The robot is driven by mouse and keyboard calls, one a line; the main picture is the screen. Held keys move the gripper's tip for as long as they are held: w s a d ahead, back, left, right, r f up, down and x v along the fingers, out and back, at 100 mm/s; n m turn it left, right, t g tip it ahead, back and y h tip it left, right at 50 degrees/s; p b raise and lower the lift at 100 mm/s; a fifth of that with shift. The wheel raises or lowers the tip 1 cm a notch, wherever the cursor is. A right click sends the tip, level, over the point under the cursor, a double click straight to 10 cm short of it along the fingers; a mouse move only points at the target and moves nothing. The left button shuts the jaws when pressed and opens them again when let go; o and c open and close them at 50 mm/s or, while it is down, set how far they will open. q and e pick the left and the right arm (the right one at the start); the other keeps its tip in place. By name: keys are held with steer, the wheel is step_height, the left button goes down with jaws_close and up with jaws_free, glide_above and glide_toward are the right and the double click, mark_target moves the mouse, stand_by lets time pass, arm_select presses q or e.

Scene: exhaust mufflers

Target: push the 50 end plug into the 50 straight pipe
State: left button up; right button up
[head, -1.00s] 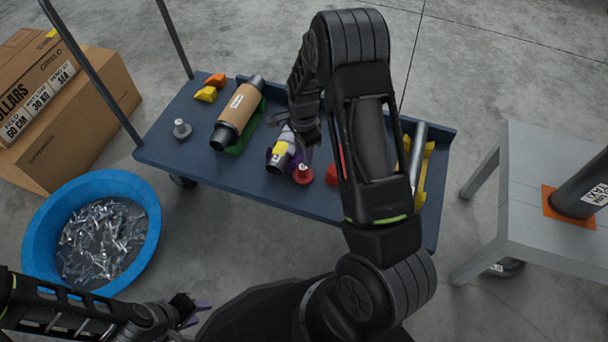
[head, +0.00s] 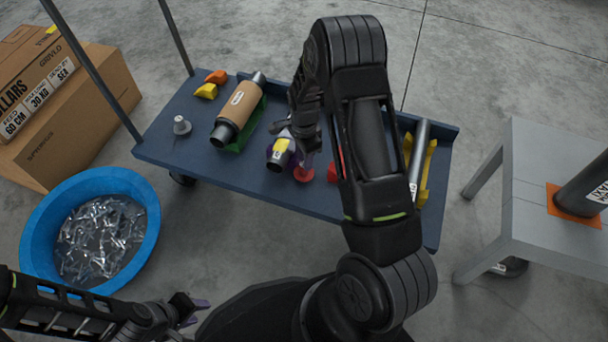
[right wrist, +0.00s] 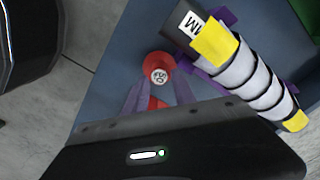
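The red end plug (head: 304,175) stands on the blue cart; its round top reads 50 in the right wrist view (right wrist: 158,74). My right gripper (head: 305,155) is low over the plug, its purple fingers (right wrist: 160,92) apart on either side of it; contact cannot be told. A dark pipe with a white label (head: 416,165) lies in a yellow cradle at the cart's right; I cannot read its size. Another pipe (head: 575,188) rises from an orange base on the grey table, partly cut off. My left gripper (head: 194,312) is open and empty at the bottom left.
A pipe with a yellow band (head: 281,153) in a purple holder is close beside the plug. A brown muffler (head: 240,105) lies in a green cradle. A grey plug (head: 181,126) and orange and yellow blocks stand left. A blue basin (head: 150,245) of metal parts is on the floor.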

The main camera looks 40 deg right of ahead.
step_height(320, 180, down, 4)
steer(key=shift+b, duration=0.65)
jaws_close()
